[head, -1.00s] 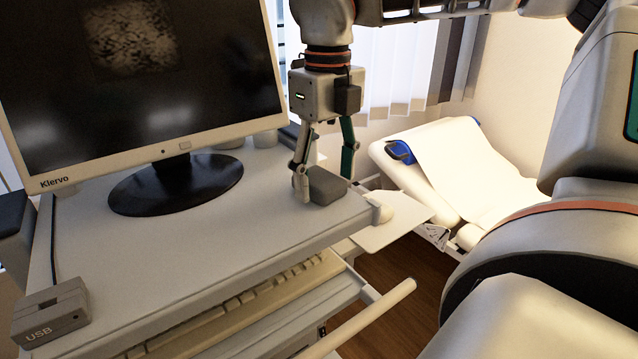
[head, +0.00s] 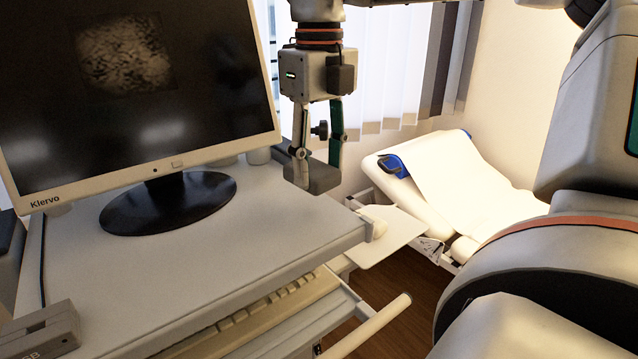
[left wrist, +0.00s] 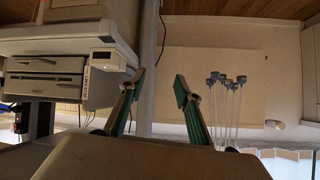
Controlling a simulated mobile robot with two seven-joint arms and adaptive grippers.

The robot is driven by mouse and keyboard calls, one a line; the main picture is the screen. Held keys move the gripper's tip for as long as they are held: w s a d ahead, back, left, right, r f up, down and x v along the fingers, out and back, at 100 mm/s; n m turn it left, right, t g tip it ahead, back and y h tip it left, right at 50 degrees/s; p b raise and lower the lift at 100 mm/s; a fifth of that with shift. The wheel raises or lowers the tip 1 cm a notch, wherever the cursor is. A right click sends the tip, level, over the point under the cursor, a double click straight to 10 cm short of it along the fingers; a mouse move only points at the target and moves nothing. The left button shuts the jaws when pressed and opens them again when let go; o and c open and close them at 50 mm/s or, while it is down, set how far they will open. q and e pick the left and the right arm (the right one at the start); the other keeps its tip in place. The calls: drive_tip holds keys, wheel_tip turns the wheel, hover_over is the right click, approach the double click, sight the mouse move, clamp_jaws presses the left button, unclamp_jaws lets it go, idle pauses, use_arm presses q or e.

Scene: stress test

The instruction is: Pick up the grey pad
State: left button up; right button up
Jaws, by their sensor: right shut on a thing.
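The grey pad (head: 322,179) is a small dark block in the head view, near the right rear part of the cart top. My right gripper (head: 317,160) points down and is shut on it, one finger on each side. The pad appears raised a little above the cart top (head: 265,220). My left gripper (left wrist: 160,85) shows only in the left wrist view. Its two fingers stand apart with nothing between them.
A monitor (head: 130,90) on a round black base (head: 200,205) stands left of the pad. A USB box (head: 45,335) sits at front left. A keyboard (head: 260,315) lies below the top. A white couch (head: 440,170) stands at right.

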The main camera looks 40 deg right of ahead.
sight(319, 170)
wheel_tip(319, 170, up, 15)
drive_tip(key=p, duration=0.2)
